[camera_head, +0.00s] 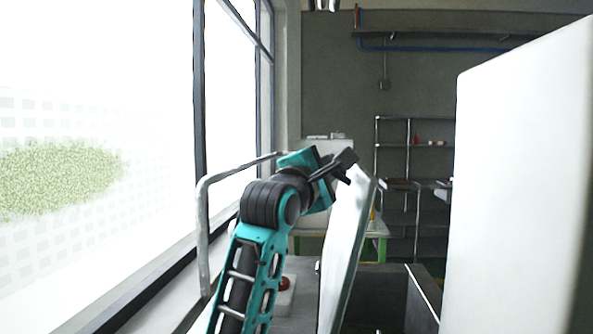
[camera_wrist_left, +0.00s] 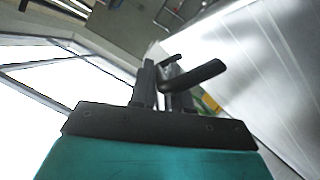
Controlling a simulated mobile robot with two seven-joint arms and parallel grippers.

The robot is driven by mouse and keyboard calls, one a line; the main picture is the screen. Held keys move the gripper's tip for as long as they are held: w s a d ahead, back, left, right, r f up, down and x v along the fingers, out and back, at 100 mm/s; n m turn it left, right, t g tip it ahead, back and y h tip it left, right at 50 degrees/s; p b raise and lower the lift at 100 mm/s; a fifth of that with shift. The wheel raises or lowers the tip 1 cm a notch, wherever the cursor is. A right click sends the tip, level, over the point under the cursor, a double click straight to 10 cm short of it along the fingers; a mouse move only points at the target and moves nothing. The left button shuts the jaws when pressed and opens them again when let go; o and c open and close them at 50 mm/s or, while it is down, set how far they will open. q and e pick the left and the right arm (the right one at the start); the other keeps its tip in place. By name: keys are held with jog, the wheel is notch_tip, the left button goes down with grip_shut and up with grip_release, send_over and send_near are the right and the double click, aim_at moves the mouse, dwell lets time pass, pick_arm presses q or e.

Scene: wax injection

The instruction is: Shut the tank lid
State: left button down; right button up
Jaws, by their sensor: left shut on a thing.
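The tank lid (camera_head: 347,250) is a pale grey panel standing nearly upright, tilted, at the middle of the head view. The open tank (camera_head: 390,295) shows as a dark cavity below and right of it. My left gripper (camera_head: 345,166) is at the lid's top edge and is shut on it. In the left wrist view the dark fingers of my left gripper (camera_wrist_left: 166,78) are close together, and a large pale panel fills the right side; their exact contact is hard to see. My right gripper is not in view.
A large white panel (camera_head: 520,180) rises close on the right. A bent grey pipe (camera_head: 203,235) runs left of my arm, near the windows. A red knob (camera_head: 284,283) sits low beside the lid. Metal shelves (camera_head: 407,145) stand at the back.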

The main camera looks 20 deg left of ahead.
aim_at(351, 171)
pick_arm(q)
jog(key=shift+m+g, duration=0.3)
jog(key=shift+m, duration=0.6)
jog(key=shift+w+d+f, duration=0.1)
jog(key=shift+w+d, duration=0.1)
jog(key=shift+d, duration=0.5)
jog(key=shift+w+d+f, duration=0.15)
jog(key=shift+d, duration=0.5)
jog(key=shift+w+d+f, duration=0.1)
jog(key=shift+w+d, duration=0.1)
jog(key=shift+d, duration=0.5)
jog(key=c, duration=1.2)
grip_release()
jog(key=shift+o, duration=0.2)
jog(key=s+a+f+b, duration=0.1)
jog(key=s, duration=1.1)
jog(key=shift+s+a+b, duration=0.35)
jog(key=shift+s+a, duration=0.05)
